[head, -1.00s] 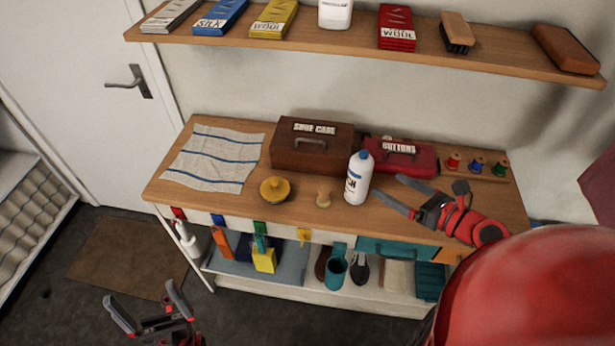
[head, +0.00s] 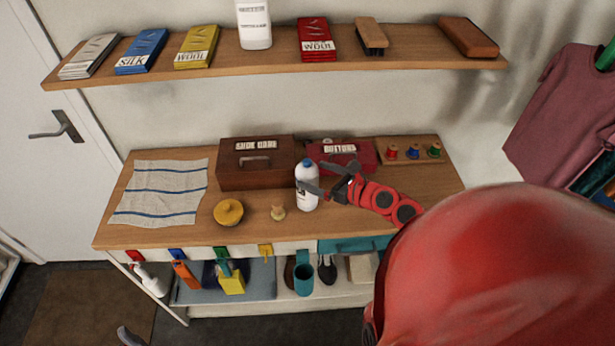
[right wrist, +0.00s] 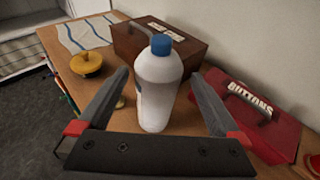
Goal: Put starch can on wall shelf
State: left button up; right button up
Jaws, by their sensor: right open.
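The starch can, a white bottle with a blue cap (head: 307,190), stands upright on the wooden table. It also shows in the right wrist view (right wrist: 158,95), between my open fingers. My right gripper (head: 324,178) is open, its fingers reaching to the can from the right; whether they touch it I cannot tell. The wall shelf (head: 275,66) runs above the table and holds a row of things. Of my left gripper (head: 130,337), only a fingertip shows at the bottom edge.
On the shelf are several fabric packs, a white container (head: 254,25), a brush (head: 371,36) and a brown block (head: 468,37), with gaps between. Behind the can are the shoe care box (head: 257,175) and red buttons box (head: 362,155). A yellow round tin (head: 228,212) sits left.

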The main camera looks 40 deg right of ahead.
aim_at(299, 169)
jog(key=shift+w+a+f, duration=0.2)
jog(key=shift+w+a, duration=0.05)
jog(key=shift+w, duration=0.3)
jog(key=shift+w+a+r+p, duration=0.1)
jog(key=shift+w+p, duration=0.35)
jog(key=shift+p, duration=0.1)
jog(key=p+x, duration=0.2)
jog(key=x, duration=0.1)
jog(key=shift+w+a, duration=0.1)
jog(key=shift+w, duration=0.1)
jog(key=shift+w+a+f, duration=0.1)
jog(key=shift+w+f, duration=0.25)
jog(key=shift+w, duration=0.1)
grip_shut()
